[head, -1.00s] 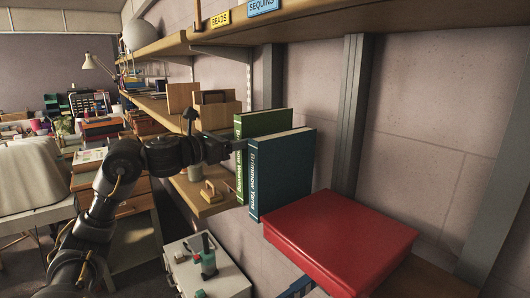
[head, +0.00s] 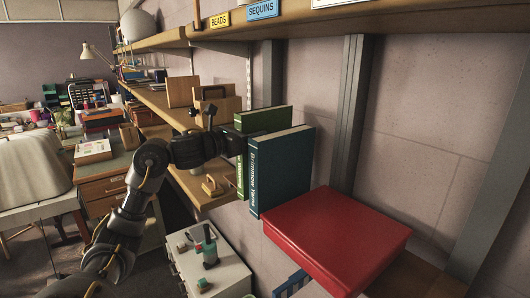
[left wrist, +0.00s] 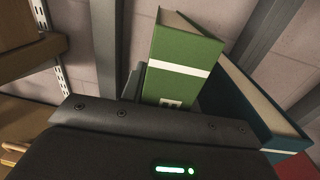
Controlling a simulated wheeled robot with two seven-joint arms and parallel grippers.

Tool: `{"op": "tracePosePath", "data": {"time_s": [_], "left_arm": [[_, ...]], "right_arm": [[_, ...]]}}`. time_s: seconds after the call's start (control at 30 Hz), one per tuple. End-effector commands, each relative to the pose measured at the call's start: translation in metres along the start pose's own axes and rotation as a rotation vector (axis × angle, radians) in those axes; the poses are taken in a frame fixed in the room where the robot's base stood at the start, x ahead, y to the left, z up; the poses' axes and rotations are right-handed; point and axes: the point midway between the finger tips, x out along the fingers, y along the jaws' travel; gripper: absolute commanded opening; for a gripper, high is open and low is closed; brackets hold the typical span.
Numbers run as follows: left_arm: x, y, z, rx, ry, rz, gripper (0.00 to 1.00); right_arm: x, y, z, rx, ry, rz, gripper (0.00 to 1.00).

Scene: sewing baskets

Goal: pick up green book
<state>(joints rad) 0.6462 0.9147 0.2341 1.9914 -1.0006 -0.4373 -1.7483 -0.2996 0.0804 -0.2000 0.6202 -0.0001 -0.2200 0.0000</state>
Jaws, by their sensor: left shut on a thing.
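The green book (head: 264,119) stands upright on the shelf, just left of a blue book (head: 282,170). My left gripper (head: 240,143) is at the green book's spine and is shut on it. In the left wrist view the green book (left wrist: 182,62) rises from between the jaws, with a white band across its spine. The blue book (left wrist: 250,105) stands to its right there. My right gripper does not show.
A red box (head: 338,236) lies on the shelf right of the books. A wooden shelf (head: 340,19) with labels runs overhead. Wooden boxes (head: 212,104) stand behind on the left. A white cabinet (head: 222,277) with small tools is below.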

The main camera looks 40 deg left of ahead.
Motion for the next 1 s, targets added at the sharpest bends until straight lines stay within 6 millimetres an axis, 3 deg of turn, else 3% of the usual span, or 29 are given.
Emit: {"op": "tracePosePath", "data": {"time_s": [0.13,1.0], "left_arm": [[-0.0001,0.0001,0.0000,0.000,0.000,0.000,0.00],[-0.0002,0.0001,0.0003,0.000,0.000,0.000,0.00]], "right_arm": [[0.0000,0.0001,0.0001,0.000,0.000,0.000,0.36],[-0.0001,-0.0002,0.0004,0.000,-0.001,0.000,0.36]]}}
